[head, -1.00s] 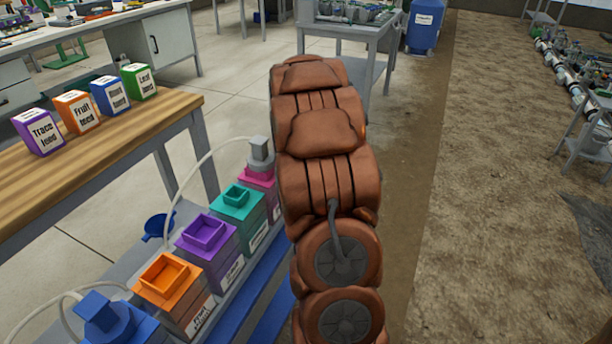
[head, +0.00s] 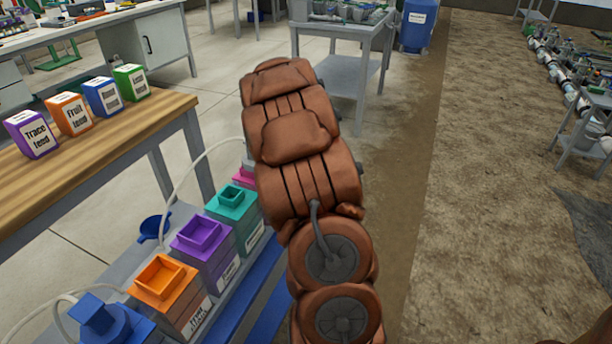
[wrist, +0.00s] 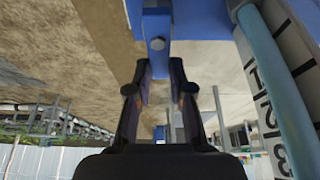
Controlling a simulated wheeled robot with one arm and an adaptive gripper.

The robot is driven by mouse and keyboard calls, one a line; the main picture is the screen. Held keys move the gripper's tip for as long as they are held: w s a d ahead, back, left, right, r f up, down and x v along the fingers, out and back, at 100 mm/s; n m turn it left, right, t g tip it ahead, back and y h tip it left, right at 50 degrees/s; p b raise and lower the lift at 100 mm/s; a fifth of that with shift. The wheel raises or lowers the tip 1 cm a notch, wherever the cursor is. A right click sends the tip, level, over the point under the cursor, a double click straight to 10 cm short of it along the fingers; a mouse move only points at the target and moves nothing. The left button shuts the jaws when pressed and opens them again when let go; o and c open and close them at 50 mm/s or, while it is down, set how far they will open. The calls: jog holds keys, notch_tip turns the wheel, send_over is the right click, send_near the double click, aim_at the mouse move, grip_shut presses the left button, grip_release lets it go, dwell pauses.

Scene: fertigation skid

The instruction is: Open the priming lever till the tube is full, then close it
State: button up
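A teal tube (wrist: 278,80) runs along the right side, in front of a white scale board (wrist: 258,85) with black marks. I cannot tell how full the tube is. In the head view my arm hides the gripper, and neither lever nor tube can be made out.
A low bench holds an orange tank (head: 165,280), a purple tank (head: 200,240), a teal tank (head: 236,205) and a blue-capped one (head: 100,315). A wooden table (head: 90,150) with feed boxes stands left. Open ground (head: 470,180) lies right.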

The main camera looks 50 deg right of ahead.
jog(key=o, duration=0.4)
jog(key=shift+o, duration=0.2)
jog(key=v, duration=1.2)
dwell(0.4)
